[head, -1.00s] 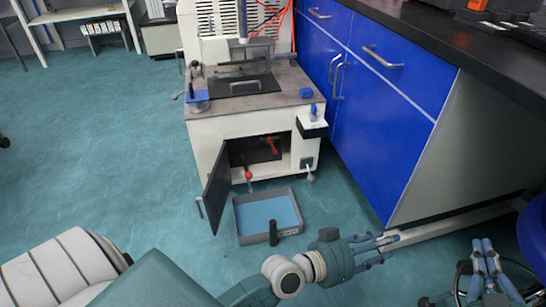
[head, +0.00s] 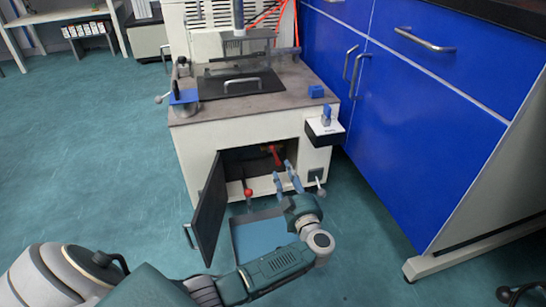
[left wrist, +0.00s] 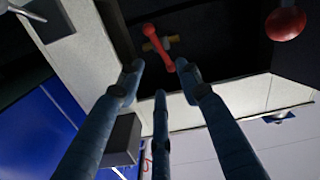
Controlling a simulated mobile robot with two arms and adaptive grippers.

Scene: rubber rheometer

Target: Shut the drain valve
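The drain valve's red lever (head: 275,156) is inside the open lower compartment of the machine. In the left wrist view the red lever (left wrist: 165,58) sits slantwise across a small brass-coloured fitting (left wrist: 155,45). My left gripper (head: 287,178) is at the compartment opening, below and slightly right of the lever. In the left wrist view its fingers (left wrist: 158,78) are spread, with nothing between them, and the lever shows just beyond the tips, apart from them. My right gripper is out of view.
The compartment door (head: 208,212) stands open on the left. A red ball knob (head: 248,192) is at the opening's lower edge; it shows at upper right in the left wrist view (left wrist: 286,23). A tray (head: 262,240) lies on the floor below, partly hidden by my arm. Blue cabinets (head: 420,120) stand right.

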